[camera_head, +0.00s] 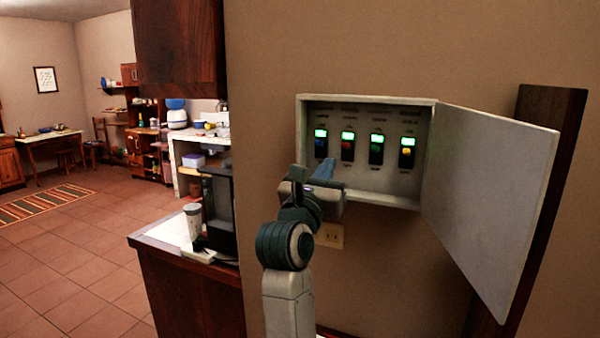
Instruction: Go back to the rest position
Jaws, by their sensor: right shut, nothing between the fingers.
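My right gripper (322,172) is in front of the lower left part of an open wall electrical box (367,101). It is shut and empty, with its fingertips pointing toward the box, just below the leftmost switch (320,146). I cannot tell whether the fingertips touch the box. Several switches sit in a row, each with a lit green light at the top. The box door (492,195) stands wide open to the right. My left gripper does not show.
A wall outlet (331,236) is behind my right wrist. A counter (165,236) with a dark coffee machine (222,215) stands to the left, below a dark wood cabinet (180,45). A wooden post (548,130) is behind the door. The tiled floor at the left is open, with a striped rug (42,203).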

